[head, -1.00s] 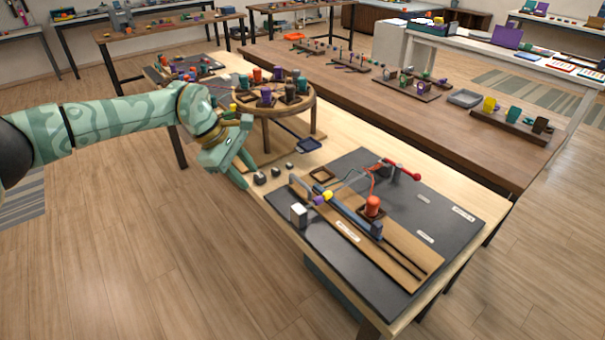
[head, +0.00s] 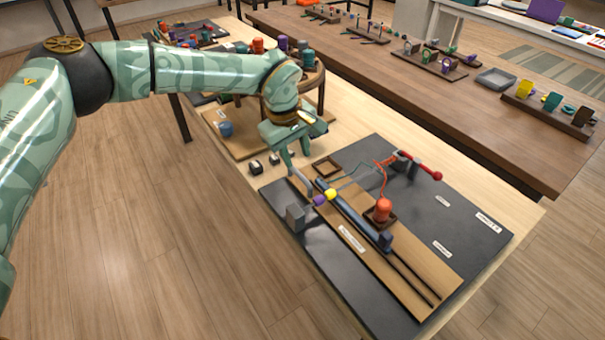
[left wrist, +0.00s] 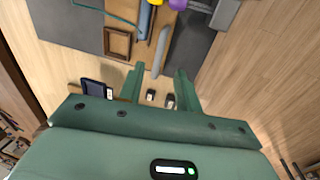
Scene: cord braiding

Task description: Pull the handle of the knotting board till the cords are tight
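The knotting board (head: 372,270) is a pale wooden board with dark rails on a dark mat. A grey bar (head: 301,181), seemingly its handle, is at the far left end; it also shows in the left wrist view (left wrist: 164,50). A purple bead (head: 320,200) and a yellow bead (head: 331,194) sit beside the bar. A grey cord (head: 350,179) and a curved orange cord (head: 381,174) run towards a dark block with a red rod (head: 424,170). My left gripper (head: 297,163) is open just above and behind the bar, fingers apart and empty. My right gripper is not in view.
An empty square frame (head: 327,167) and two small blocks (head: 265,163) lie near my gripper. A grey block (head: 295,218) stands at the mat's left edge.

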